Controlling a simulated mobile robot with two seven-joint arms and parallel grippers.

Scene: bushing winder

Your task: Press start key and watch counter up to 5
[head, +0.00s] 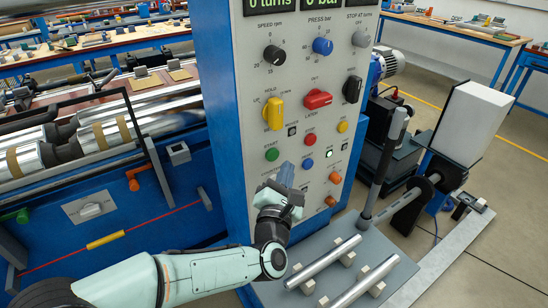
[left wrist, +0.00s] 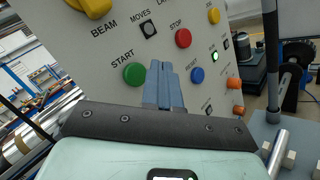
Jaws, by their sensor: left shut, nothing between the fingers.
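The green start key (head: 272,154) is on the grey front panel, left of centre in its lower half. In the left wrist view the green key (left wrist: 134,74) shows under the label START. My left gripper (head: 285,176) is shut and empty, in front of the panel just below and right of the green key. In the left wrist view its blue-grey fingers (left wrist: 162,82) point at the panel, to the right of the key. I cannot tell whether the tips touch the panel. The turns counter (head: 268,3) at the top edge reads 0, partly cut off. My right gripper is not in view.
A red stop button (head: 310,140) and a blue button (head: 307,164) sit close to the green key. Yellow, red and black levers and several knobs are above. Two metal rods (head: 323,263) lie on a grey shelf below right. Winder rollers (head: 100,135) are at left.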

